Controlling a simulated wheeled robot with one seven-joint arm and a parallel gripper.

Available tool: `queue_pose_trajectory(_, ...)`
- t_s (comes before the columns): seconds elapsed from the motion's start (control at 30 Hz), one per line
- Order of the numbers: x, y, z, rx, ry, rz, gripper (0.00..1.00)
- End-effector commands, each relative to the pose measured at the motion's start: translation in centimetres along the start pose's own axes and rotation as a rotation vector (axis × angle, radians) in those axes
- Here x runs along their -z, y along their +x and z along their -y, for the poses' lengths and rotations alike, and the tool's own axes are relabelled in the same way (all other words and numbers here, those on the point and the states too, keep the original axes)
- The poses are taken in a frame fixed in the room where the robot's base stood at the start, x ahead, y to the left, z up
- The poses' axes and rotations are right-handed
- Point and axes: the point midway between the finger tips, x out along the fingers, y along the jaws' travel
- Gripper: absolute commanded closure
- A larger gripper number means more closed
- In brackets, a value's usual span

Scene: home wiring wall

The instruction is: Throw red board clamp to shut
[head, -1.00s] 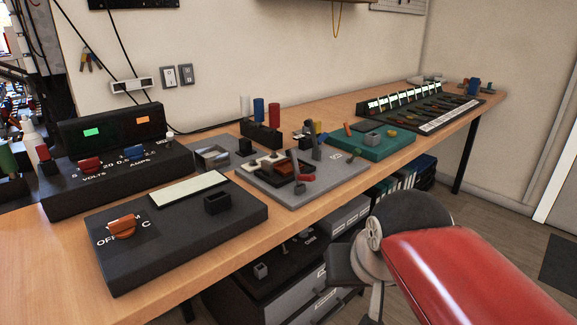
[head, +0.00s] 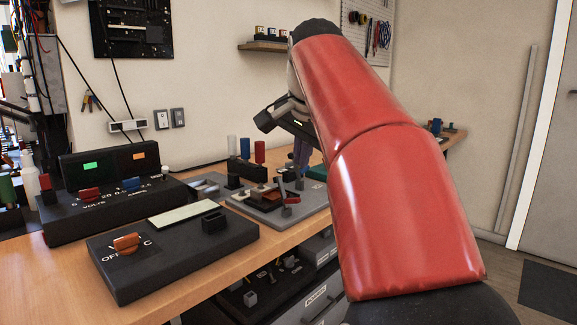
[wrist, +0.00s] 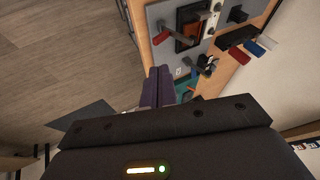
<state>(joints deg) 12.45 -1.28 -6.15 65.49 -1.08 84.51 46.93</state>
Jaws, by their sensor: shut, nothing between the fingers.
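The clamp board is a grey plate (head: 305,205) on the bench in the head view, with a dark red block (head: 262,192) in a dark holder. My arm hides the board's far right side.
A black meter box (head: 170,255) and a power supply (head: 115,195) stand to the left. Red and blue cylinders (head: 252,152) stand upright behind the board. A green board (head: 318,172) is partly hidden behind my gripper. Drawers sit under the bench.

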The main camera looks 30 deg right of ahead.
Motion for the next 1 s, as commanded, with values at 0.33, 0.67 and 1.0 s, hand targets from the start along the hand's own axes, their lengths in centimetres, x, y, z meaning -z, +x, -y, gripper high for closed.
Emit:
queue_pose_trajectory(0.33,-0.2,7.8,-0.1,-0.002,-0.003,0.002,1.0)
queue_pose_trajectory(0.67,-0.5,10.5,2.7,0.0,-0.004,0.001,1.0)
queue_pose_trajectory(1.0,-0.6,10.7,3.0,0.001,-0.004,0.0,1.0)
